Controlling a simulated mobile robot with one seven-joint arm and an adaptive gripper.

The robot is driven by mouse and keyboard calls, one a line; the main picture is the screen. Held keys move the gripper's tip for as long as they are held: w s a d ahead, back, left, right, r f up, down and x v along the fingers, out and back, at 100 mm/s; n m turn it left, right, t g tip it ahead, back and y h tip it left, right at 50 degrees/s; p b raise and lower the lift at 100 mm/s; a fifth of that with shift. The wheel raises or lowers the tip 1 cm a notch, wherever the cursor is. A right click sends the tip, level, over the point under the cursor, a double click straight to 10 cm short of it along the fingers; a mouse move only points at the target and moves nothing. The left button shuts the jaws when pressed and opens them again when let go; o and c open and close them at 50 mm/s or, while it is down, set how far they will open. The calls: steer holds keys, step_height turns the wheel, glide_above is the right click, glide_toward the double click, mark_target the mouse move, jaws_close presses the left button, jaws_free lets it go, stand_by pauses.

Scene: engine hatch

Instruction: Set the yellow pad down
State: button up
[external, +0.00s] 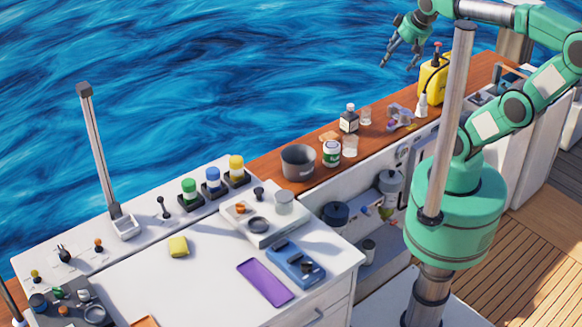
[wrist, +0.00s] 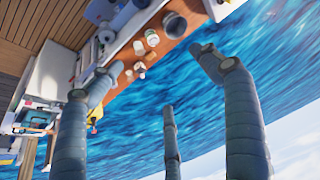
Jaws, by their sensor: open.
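A small yellow pad (external: 178,246) lies flat on the white counter (external: 215,285) at the lower left of the external view. My gripper (external: 400,58) is far from it, raised at the top of the external view over the water beyond the wooden ledge. Its fingers are spread and empty. In the wrist view my gripper (wrist: 160,85) shows its fingers wide apart, with nothing between them but water behind. I cannot make out the yellow pad in the wrist view.
A purple slab (external: 265,282) and a blue device (external: 296,263) lie right of the pad. A white tray (external: 262,228), several capped jars (external: 213,180) and a grey pot (external: 298,162) stand behind. A yellow jug (external: 433,80) stands near my gripper. The counter around the pad is clear.

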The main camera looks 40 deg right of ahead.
steer(key=shift+s+d+f, duration=0.25)
steer(key=shift+s+f, duration=0.05)
steer(key=shift+s, duration=0.15)
steer(key=shift+s+d+f, duration=0.2)
steer(key=shift+s+f, duration=0.05)
steer(key=shift+s, duration=0.2)
steer(key=shift+f, duration=0.1)
step_height(320, 180, down, 14)
steer(key=b, duration=1.4)
steer(key=shift+f+b, duration=0.2)
steer(key=shift+b, duration=0.15)
